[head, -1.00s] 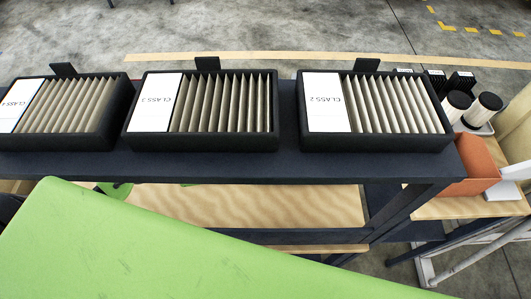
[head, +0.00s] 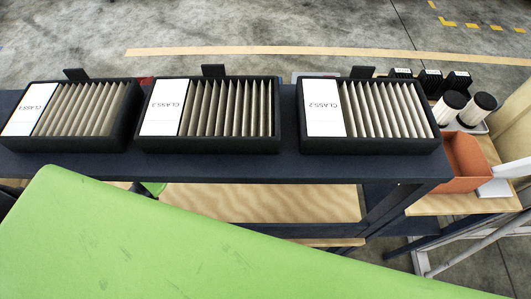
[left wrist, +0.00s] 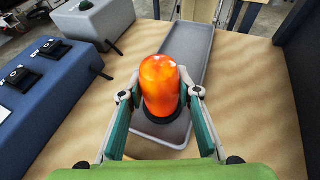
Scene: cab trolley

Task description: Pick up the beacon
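The beacon (left wrist: 160,85) is a glossy orange dome, seen in the left wrist view near the middle. It stands upright over the near end of a long grey tray (left wrist: 188,50). My left gripper (left wrist: 161,98) has its two fingers spread, one on each side of the beacon. Narrow gaps seem to show between the fingertips and the dome, so it looks open around it. The beacon's lower part is partly hidden. Neither the beacon nor a gripper shows in the head view. My right gripper is in neither view.
In the left wrist view, a blue box (left wrist: 45,85) with black switches and a grey box (left wrist: 95,20) with a dark button stand left on the wooden surface. The head view shows black filter boxes (head: 208,145) on a dark shelf (head: 230,168) and an orange bin (head: 468,160).

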